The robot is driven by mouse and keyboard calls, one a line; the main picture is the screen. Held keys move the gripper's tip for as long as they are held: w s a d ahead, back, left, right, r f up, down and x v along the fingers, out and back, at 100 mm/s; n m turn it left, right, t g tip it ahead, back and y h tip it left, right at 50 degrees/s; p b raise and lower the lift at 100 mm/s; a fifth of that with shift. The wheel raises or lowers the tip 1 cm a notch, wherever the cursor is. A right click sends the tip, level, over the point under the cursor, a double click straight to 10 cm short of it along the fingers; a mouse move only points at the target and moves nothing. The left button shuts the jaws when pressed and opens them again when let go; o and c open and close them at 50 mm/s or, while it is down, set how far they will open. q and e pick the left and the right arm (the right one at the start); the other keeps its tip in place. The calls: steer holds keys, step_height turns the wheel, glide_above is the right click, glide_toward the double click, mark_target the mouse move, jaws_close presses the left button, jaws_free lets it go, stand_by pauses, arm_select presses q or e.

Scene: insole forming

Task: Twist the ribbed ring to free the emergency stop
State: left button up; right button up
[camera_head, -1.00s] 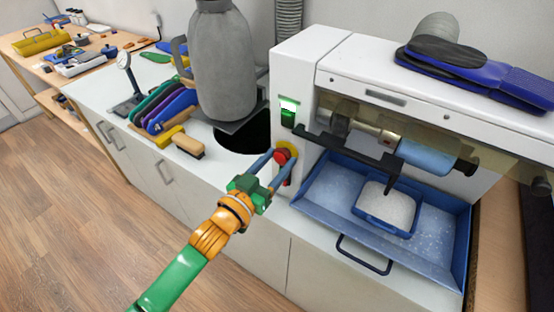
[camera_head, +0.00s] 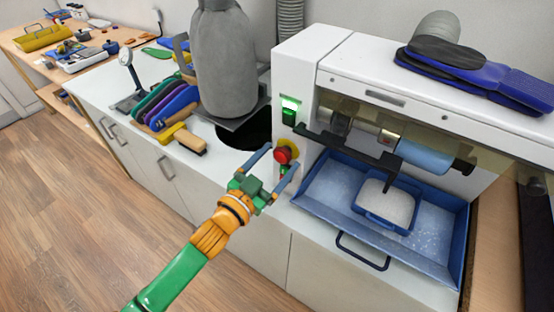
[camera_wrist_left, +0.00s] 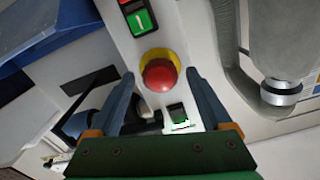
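The emergency stop (camera_head: 283,156) is a red round button on a yellow disc, on the front post of the white machine (camera_head: 345,58). It also shows in the wrist view, where the red button (camera_wrist_left: 160,75) sits in front of the yellow plate. In the wrist view the left gripper (camera_wrist_left: 160,76) shows a gap between each fingertip and the red button. My right gripper is not in view.
A lit green switch (camera_head: 289,113) sits above the stop. A blue tray (camera_head: 330,225) with white granules and a black bar (camera_head: 345,148) are to the right. A grey vessel (camera_head: 222,65) stands behind left.

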arm_select(q)
steer(key=shift+s+a, duration=0.2)
steer(key=shift+s, duration=0.05)
steer(key=p+v, duration=0.3)
steer(key=v, duration=0.5)
steer(key=shift+s, duration=0.15)
steer(key=shift+a, duration=0.1)
